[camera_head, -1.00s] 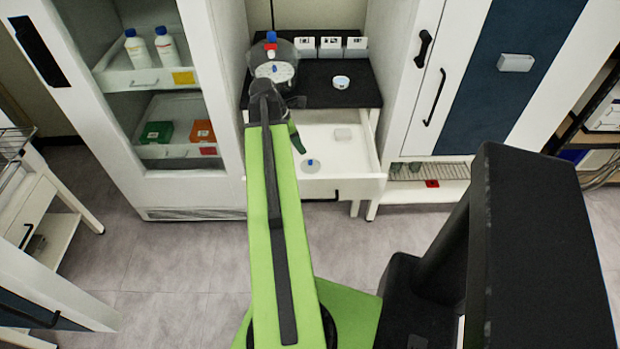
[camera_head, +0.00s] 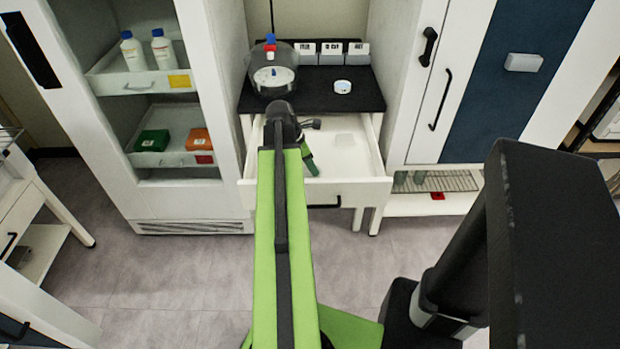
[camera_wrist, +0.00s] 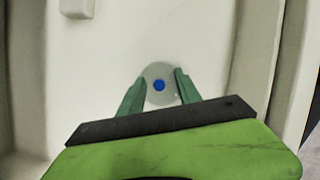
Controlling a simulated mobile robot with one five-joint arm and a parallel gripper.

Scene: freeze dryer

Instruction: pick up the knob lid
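The knob lid (camera_wrist: 159,97) is a pale, clear-looking disc with a blue knob in its middle. It lies flat in the open white drawer (camera_head: 361,168). In the head view it does not show; my arm and gripper cover that spot. My gripper (camera_wrist: 160,76) is open, with its green fingers pointing down into the drawer. In the wrist view the two fingertips lie on either side of the blue knob, over the disc's edges. I cannot tell how high above the disc they are. One green finger shows in the head view (camera_head: 309,160).
A small pale box (camera_head: 344,139) lies in the drawer toward the back. The drawer walls rise around my gripper. Above it, a black top (camera_head: 318,94) holds a clear-domed vessel (camera_head: 271,75) and a small white round dish (camera_head: 342,86). Tall cabinets stand on both sides.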

